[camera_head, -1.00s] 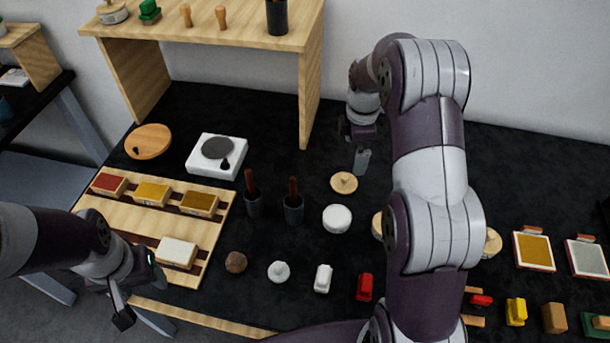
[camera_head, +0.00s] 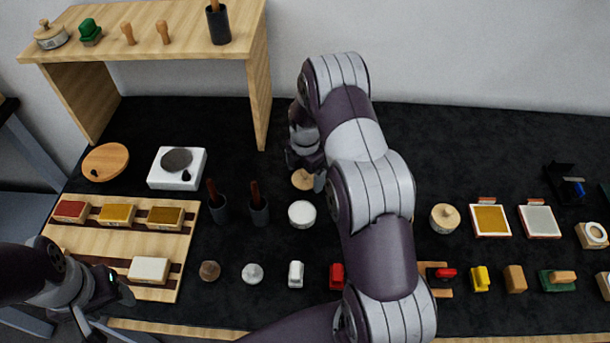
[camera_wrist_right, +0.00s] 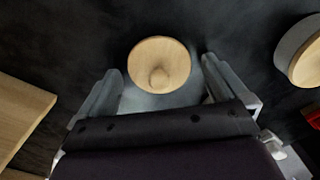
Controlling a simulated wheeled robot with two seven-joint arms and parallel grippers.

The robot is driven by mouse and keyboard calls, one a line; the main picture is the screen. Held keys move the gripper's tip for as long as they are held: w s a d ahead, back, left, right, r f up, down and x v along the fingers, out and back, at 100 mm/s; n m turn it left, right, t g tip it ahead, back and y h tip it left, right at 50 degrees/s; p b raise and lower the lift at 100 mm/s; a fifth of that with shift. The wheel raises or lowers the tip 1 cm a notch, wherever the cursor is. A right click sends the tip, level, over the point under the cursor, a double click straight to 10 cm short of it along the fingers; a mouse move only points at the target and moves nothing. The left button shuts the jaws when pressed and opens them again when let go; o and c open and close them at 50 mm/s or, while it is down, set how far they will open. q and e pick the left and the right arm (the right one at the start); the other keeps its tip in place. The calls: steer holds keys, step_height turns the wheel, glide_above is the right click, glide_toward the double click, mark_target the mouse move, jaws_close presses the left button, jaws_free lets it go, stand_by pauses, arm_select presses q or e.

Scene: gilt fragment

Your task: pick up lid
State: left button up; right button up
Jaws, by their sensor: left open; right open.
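The lid, a small round wooden disc with a knob (camera_head: 303,180), lies on the black mat behind a white round piece. My right gripper (camera_head: 305,172) is at the lid, partly covering it in the head view. In the right wrist view the lid (camera_wrist_right: 159,64) shows between the spread fingers of my right gripper (camera_wrist_right: 162,70), with dark gaps on both sides. I cannot tell how high the fingers are above the mat. My left gripper (camera_head: 106,308) is open and empty at the lower left, beside the wooden rack.
Two dark cups with brown handles (camera_head: 258,212) and the white round piece (camera_head: 302,214) stand near the lid. A wooden shelf (camera_head: 180,52) rises behind. A wood-topped round pot (camera_head: 445,217) stands right of my right arm. Black mat right of the arm's far end is clear.

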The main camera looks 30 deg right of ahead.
steer(key=shift+w+f, duration=0.1)
steer(key=shift+f, duration=0.1)
steer(key=c, duration=1)
steer(key=shift+r, duration=0.15)
